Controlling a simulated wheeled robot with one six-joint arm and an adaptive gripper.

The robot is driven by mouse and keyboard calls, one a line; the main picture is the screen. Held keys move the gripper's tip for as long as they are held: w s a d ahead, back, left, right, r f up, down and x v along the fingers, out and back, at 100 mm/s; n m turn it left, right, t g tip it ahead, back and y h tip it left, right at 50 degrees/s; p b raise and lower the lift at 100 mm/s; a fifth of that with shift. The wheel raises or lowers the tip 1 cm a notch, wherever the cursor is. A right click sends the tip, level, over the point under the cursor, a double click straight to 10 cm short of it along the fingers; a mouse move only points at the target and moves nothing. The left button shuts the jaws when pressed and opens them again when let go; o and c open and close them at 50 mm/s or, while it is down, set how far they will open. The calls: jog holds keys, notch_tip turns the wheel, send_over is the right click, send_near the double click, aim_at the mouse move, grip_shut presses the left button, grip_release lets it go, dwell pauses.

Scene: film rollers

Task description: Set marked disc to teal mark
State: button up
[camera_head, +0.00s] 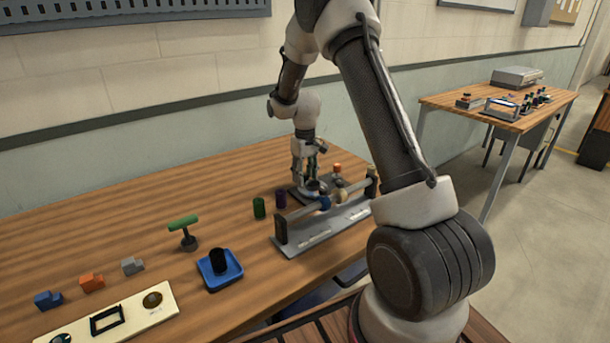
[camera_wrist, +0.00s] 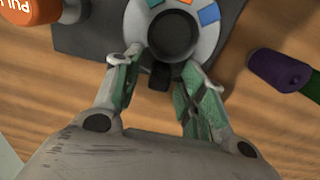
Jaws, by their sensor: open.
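The marked disc (camera_wrist: 205,45) is a light grey dial on a dark base plate (camera_wrist: 100,30). It has a dark round knob (camera_wrist: 172,36) in its middle. On its far rim, a teal mark (camera_wrist: 154,3), an orange mark and a blue mark (camera_wrist: 209,14) show; the top edge cuts off part of the dial. A small black tab (camera_wrist: 160,76) sticks out on the near side. My gripper (camera_wrist: 163,62) is open, its green-padded fingers apart on either side of the tab. In the head view my gripper (camera_head: 311,170) points down over the disc, which is mostly hidden.
An orange knob lettered "PULL" (camera_wrist: 28,22) stands left of the disc. In the head view, a roller rack (camera_head: 325,231) stands close in front, with a green cylinder (camera_head: 259,207) nearby. The left back table is clear.

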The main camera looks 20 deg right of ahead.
jog(key=c, duration=0.9)
jog(key=shift+s+d+f, duration=0.1)
jog(key=m, duration=0.1)
jog(key=d+m, duration=0.1)
jog(key=m, duration=0.3)
jog(key=shift+s+d, duration=0.15)
jog(key=shift+d, duration=0.2)
jog(key=shift+s+d+f+m, duration=0.15)
jog(key=shift+d+m, duration=0.15)
jog(key=shift+m, duration=0.65)
jog(key=shift+s+d+r+m, duration=0.15)
jog(key=shift+d+m, duration=0.1)
jog(key=shift+m, duration=0.7)
jog(key=shift+f, duration=0.1)
jog(key=o, duration=0.9)
